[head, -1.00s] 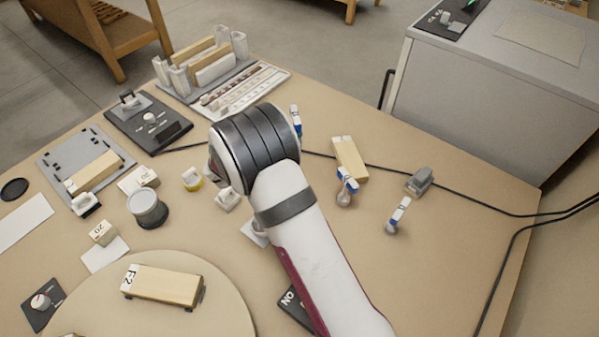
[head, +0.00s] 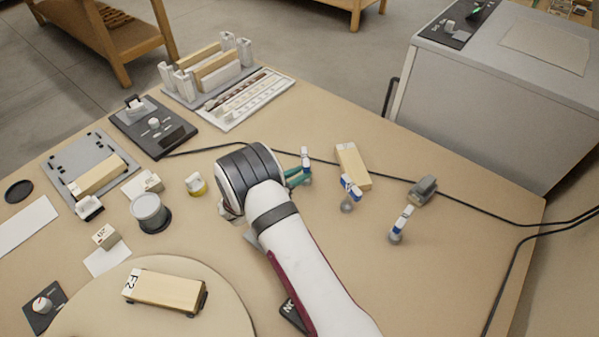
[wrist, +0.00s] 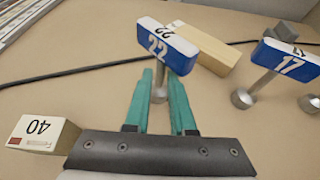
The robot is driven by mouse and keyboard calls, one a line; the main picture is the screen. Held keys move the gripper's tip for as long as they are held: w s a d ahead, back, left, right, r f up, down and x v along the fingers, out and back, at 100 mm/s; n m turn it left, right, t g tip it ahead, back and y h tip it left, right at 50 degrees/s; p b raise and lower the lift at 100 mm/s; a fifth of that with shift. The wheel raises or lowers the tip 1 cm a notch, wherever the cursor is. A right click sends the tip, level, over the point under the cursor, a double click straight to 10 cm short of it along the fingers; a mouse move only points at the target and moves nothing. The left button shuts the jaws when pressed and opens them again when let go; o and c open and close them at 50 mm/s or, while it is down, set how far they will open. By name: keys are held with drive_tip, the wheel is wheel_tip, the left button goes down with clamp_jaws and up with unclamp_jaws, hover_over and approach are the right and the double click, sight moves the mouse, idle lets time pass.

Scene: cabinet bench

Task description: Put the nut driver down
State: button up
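A nut driver with a blue and white handle marked 22 (wrist: 168,46) stands upright in the wrist view, its round grey foot low between my fingers. It also shows in the head view (head: 306,158), just right of my gripper, and its foot appears to be on the bench. My gripper (wrist: 160,78) has teal fingers on either side of the stem, with a visible gap at each side, so it looks open. It shows in the head view (head: 299,176) low over the bench. Another driver, marked 17 (wrist: 290,60), stands to the right.
A wooden block (head: 353,166) lies behind the drivers. Another driver (head: 401,224) and a grey block (head: 423,190) are further right. A block marked 40 (wrist: 42,134) is left of my gripper. A black cable (head: 390,176) crosses the bench. The right front bench is clear.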

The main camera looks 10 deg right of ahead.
drive_tip(key=shift+o, duration=1.2)
